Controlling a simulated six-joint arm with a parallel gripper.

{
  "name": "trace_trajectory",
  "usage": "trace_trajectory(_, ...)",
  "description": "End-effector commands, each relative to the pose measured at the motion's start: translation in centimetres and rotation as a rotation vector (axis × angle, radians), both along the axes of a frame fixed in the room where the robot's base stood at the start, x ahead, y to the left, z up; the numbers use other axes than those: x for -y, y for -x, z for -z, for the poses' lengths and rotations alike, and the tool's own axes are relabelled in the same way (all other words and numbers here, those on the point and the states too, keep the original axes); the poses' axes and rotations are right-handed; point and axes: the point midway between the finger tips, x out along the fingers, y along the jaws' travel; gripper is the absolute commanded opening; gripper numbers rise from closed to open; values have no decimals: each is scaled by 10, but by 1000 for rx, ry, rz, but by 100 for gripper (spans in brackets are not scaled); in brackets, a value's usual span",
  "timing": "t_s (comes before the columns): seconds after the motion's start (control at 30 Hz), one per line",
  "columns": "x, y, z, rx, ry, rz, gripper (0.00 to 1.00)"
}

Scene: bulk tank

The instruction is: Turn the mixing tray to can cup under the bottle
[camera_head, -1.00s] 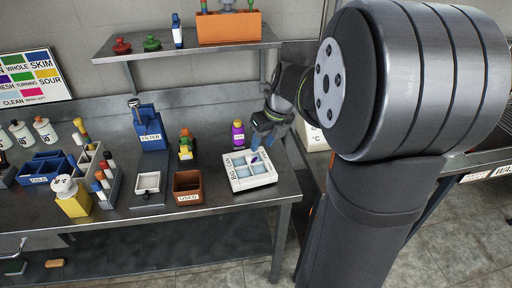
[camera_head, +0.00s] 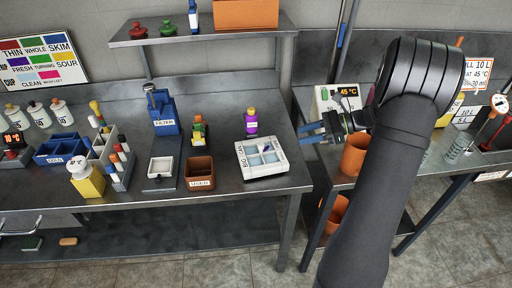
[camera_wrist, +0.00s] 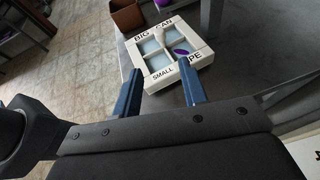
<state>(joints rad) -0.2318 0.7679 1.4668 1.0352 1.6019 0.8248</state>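The mixing tray (camera_head: 261,158) is a white square tray with pale blue wells, at the right end of the left bench. In the wrist view the tray (camera_wrist: 199,52) shows the words BIG, CAN and SMALL on its rim; another word is partly covered by my finger. A white-handled paddle with a purple end (camera_wrist: 181,50) lies over its wells. A purple bottle with a yellow cap (camera_head: 251,121) stands just behind the tray, apart from it. My gripper (camera_head: 316,133) is open and empty, right of the tray; its blue fingers (camera_wrist: 160,92) are spread.
A brown USED box (camera_head: 199,172) and a white square dish (camera_head: 161,168) stand left of the tray. A gap separates the benches.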

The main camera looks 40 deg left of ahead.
Motion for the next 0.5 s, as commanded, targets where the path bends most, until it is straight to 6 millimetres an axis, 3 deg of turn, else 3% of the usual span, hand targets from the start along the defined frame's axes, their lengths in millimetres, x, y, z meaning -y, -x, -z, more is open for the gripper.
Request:
trace_trajectory(0.17, -15, 10, 7, 1, -5, -4, 39)
trace_trajectory(0.5, -70, 50, 36, -1, -1, -5, 39)
